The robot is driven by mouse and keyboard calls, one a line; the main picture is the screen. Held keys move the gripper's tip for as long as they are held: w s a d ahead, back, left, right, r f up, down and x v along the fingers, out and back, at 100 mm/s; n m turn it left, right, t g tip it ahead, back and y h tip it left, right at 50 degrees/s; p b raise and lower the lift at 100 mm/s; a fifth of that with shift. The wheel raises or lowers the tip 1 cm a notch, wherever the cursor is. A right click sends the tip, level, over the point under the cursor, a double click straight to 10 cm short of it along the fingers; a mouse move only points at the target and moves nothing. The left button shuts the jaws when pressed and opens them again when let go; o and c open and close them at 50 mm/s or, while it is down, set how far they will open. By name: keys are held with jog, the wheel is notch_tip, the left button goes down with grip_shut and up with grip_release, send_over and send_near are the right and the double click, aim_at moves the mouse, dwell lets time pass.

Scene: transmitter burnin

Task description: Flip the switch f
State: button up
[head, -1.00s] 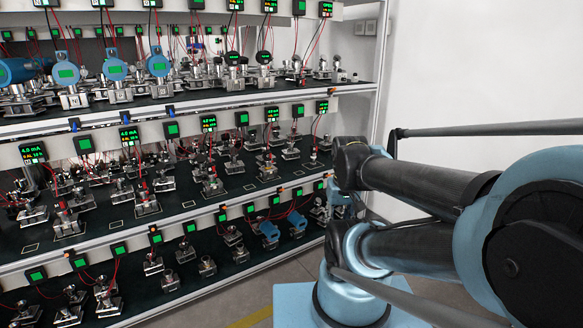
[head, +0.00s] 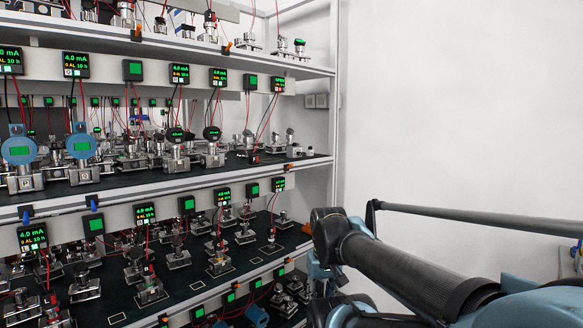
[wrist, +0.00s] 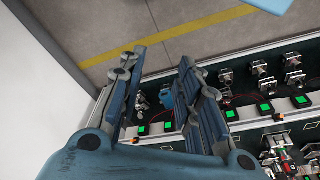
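Several small switches sit along the shelf fronts in the head view. An orange switch (head: 226,48) is on the upper shelf edge, and another orange one (head: 290,165) is near the right end of the middle row. A blue switch (head: 94,205) and a second blue switch (head: 26,214) are at the left of that row. Which switch the task names cannot be told. My gripper (wrist: 157,72) is open in the wrist view, its fingers apart with nothing held. It appears above the rack's edge and floor; touch with a switch cannot be told. The head view does not show it.
The rack's shelves (head: 130,194) hold several metal transmitters, with green-screened displays (head: 145,213) and red wires along their fronts. A white upright (head: 334,95) ends the rack at the right, beside a white wall (head: 450,110). Grey floor with a yellow line (wrist: 195,28) shows below.

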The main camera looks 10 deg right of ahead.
jog(key=w+r+n, duration=0.2)
jog(key=w+r, duration=0.9)
jog(key=r, duration=0.4)
notch_tip(320, 180, up, 29)
jog(key=n+t+y, duration=0.2)
jog(key=n, duration=0.4)
send_over(290, 166)
jog(key=s+d, duration=0.3)
jog(key=s, duration=0.4)
jog(key=x, duration=1.6)
jog(key=shift+w+d+f, duration=0.2)
jog(key=shift+w+d, duration=0.15)
jog(key=shift+w, duration=0.05)
grip_shut()
